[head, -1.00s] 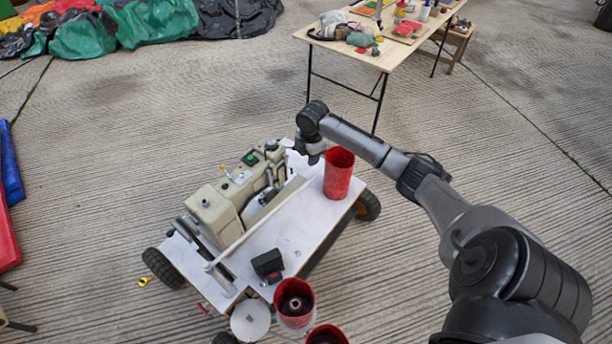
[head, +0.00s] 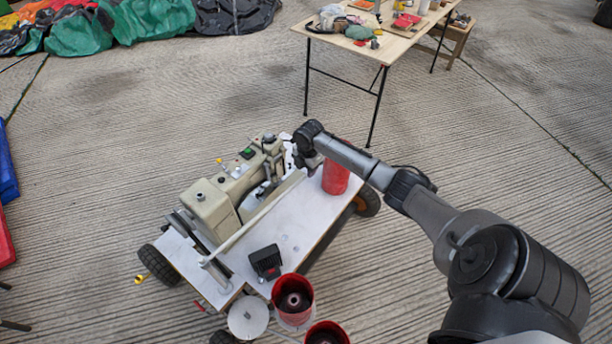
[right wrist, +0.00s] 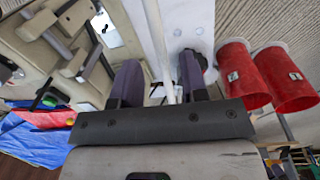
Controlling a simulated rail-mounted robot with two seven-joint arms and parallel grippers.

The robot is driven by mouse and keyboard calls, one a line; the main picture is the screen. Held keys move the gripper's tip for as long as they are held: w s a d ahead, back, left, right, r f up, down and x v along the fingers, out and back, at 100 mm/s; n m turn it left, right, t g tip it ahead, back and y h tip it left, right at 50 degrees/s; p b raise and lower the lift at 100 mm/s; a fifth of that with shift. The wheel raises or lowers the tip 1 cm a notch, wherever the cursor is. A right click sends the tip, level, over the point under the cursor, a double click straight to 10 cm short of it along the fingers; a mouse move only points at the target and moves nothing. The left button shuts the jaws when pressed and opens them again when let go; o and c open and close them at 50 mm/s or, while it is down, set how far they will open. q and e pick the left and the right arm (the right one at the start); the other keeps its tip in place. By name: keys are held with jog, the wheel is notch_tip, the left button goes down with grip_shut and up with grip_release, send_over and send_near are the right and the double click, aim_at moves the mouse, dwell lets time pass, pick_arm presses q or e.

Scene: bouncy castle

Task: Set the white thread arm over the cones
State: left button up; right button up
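The white thread arm (head: 255,222) is a thin white rod running diagonally along the front of the beige sewing machine (head: 212,205). In the right wrist view the rod (right wrist: 160,45) passes between the two fingers of my right gripper (right wrist: 159,75), with gaps beside it. The gripper looks open. In the head view my right gripper (head: 308,160) is at the far end of the machine, its fingers hardly visible. Dark spools, perhaps the cones, sit in two red cups (head: 307,317) (head: 340,329) at the near end. My left gripper is not in view.
A red cylinder (head: 335,180) stands on the white cart top (head: 300,225), close to my right wrist. A black box (head: 266,260) sits near the cart's front edge. A cluttered table (head: 380,45) stands behind. Concrete around the cart is mostly clear.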

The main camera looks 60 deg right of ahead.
jog(key=shift+w+f+b, duration=0.1)
jog(key=shift+f+b, duration=0.3)
jog(key=shift+f, duration=1.2)
grip_shut()
